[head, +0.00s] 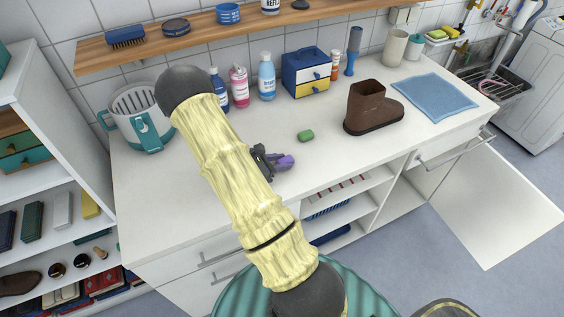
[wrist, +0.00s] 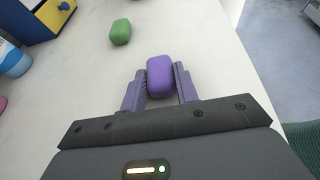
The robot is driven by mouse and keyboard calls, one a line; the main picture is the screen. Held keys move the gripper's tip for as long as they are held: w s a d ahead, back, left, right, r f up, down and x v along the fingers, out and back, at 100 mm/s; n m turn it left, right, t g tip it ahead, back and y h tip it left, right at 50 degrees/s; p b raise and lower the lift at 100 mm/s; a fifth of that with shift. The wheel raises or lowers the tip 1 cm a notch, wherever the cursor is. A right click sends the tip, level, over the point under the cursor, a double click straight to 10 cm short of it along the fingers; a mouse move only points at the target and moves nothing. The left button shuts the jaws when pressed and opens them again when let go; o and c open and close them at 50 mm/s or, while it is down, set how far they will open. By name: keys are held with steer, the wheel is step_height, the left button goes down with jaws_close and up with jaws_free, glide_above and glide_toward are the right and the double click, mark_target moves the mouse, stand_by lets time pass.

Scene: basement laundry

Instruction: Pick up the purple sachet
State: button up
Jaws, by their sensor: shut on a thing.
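The purple sachet (wrist: 160,77) is a small rounded purple block between the two fingers of my gripper (wrist: 160,88) in the wrist view. The fingers are shut on its sides. In the head view my gripper (head: 272,160) is over the white counter, partly hidden by my arm, and the sachet (head: 286,162) shows at its tip. I cannot tell whether the sachet touches the counter.
A green block (head: 306,135) lies on the counter (head: 220,165) just beyond my gripper. A brown boot (head: 371,108), a small drawer box (head: 306,72) and several bottles stand farther back. A cabinet door (head: 485,205) hangs open at the right.

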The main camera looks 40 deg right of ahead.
mark_target(280, 162)
step_height(280, 162, up, 18)
stand_by(0.5)
steer(key=shift+f, duration=0.15)
stand_by(0.4)
